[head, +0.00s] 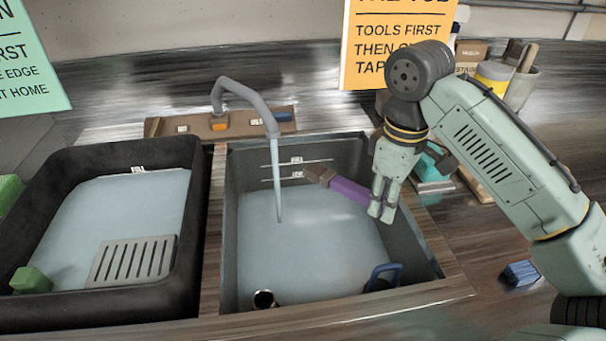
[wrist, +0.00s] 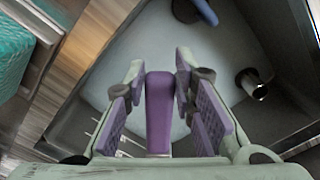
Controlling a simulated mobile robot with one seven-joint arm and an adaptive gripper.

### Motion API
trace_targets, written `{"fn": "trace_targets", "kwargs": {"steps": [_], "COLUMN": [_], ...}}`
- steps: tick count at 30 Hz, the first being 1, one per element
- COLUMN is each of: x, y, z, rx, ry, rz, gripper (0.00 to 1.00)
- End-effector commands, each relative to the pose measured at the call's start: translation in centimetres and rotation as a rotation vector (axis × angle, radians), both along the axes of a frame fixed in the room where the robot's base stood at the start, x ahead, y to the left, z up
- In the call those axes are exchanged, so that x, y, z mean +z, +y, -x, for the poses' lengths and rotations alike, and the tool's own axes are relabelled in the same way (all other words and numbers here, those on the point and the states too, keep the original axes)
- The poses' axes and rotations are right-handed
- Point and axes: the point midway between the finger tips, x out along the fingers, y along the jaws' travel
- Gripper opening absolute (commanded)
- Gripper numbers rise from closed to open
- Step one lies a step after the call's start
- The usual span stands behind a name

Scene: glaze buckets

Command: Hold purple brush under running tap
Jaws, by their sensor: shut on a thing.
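The purple brush (head: 348,191) has a purple handle and a brown head end that points left toward the water stream. My gripper (head: 382,209) is shut on the handle's right end and holds the brush over the right basin (head: 233,240). In the wrist view the handle (wrist: 159,110) lies between the fingers of my gripper (wrist: 157,72). The grey tap (head: 245,94) arches over the basin, and a thin stream of water (head: 277,180) falls from it. The brush head appears right of the stream and apart from it in the head view.
A black tub (head: 198,190) with water, a slatted grey plate (head: 134,262) and a green block (head: 31,280) stands left. A blue handle-like thing (head: 383,277) and a dark round pipe (head: 264,299) are in the right basin. A blue brush-like block (head: 521,273) lies right.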

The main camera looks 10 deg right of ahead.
Motion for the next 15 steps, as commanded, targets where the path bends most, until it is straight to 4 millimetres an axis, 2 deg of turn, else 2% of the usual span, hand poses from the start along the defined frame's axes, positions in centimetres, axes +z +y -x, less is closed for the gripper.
{"fn": "trace_targets", "kwargs": {"steps": [6,15], "x": [1.8,3.2], "y": [-1.3,-3.1], "z": [1.0,2.5], "rx": [-0.003,-0.004], "ry": [0.0,-0.001], "rz": [0.0,0.001], "gripper": [0.0,0.0]}}
